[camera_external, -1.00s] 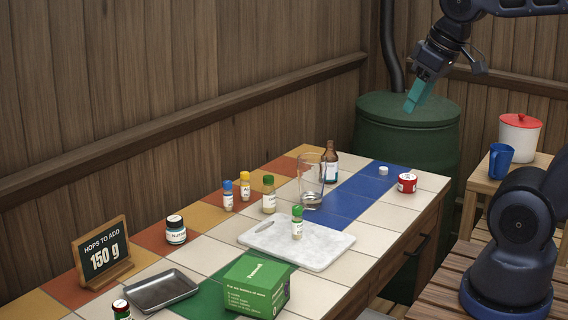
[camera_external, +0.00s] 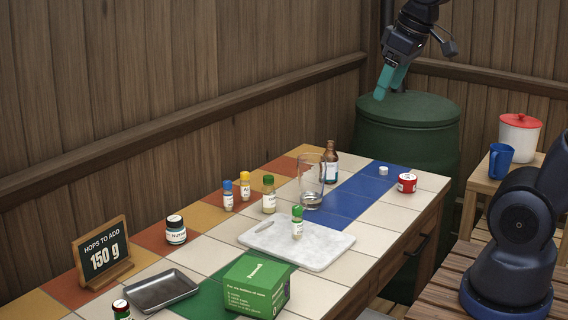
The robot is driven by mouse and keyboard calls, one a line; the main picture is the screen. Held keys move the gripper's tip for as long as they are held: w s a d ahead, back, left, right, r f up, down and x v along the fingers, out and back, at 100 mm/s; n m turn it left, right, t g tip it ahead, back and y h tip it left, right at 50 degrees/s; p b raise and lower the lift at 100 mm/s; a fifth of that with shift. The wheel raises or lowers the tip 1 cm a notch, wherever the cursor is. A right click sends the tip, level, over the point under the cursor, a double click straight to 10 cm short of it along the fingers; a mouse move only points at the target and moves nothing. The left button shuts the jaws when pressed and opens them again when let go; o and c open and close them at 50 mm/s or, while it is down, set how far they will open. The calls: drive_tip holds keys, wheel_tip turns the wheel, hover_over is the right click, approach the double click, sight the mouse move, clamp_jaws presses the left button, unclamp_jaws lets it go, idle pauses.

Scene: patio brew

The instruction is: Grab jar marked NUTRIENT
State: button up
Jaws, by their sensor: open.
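A small dark jar with a dark lid and a pale label reading roughly "NUTRI" (camera_external: 176,231) stands upright on the tiled counter, left of the middle, on the orange and white tiles. My gripper (camera_external: 385,88) has teal fingers and is open and empty. It hangs high at the back, in front of or above the green barrel, far to the right of the jar and apart from it. The jar is fully in view.
Near the jar are the "HOPS TO ADD 150 g" sign (camera_external: 103,254), a dark metal tray (camera_external: 162,291) and a green box (camera_external: 257,287). Several small bottles, a glass beaker (camera_external: 311,183) and a brown bottle (camera_external: 331,162) stand between gripper and jar. A marble board (camera_external: 318,252) holds a green-capped bottle (camera_external: 297,223).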

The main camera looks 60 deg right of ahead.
drive_tip(key=w+a+n+g, duration=0.1)
drive_tip(key=w+n, duration=0.1)
drive_tip(key=w, duration=1.4)
drive_tip(key=n+g, duration=0.3)
drive_tip(key=n, duration=0.3)
hover_over(174, 218)
drive_tip(key=f, duration=3.2)
drive_tip(key=shift+d+f, duration=0.2)
drive_tip(key=shift+f, duration=0.05)
drive_tip(key=shift+w+f, duration=0.25)
drive_tip(key=shift+f, duration=0.35)
wheel_tip(174, 218, down, 5)
drive_tip(key=shift+f, duration=0.2)
drive_tip(key=f, duration=0.4)
drive_tip(key=shift+s+a+f, duration=0.15)
drive_tip(key=shift+s+a, duration=0.05)
drive_tip(key=shift+s, duration=0.1)
drive_tip(key=shift+f, duration=0.5)
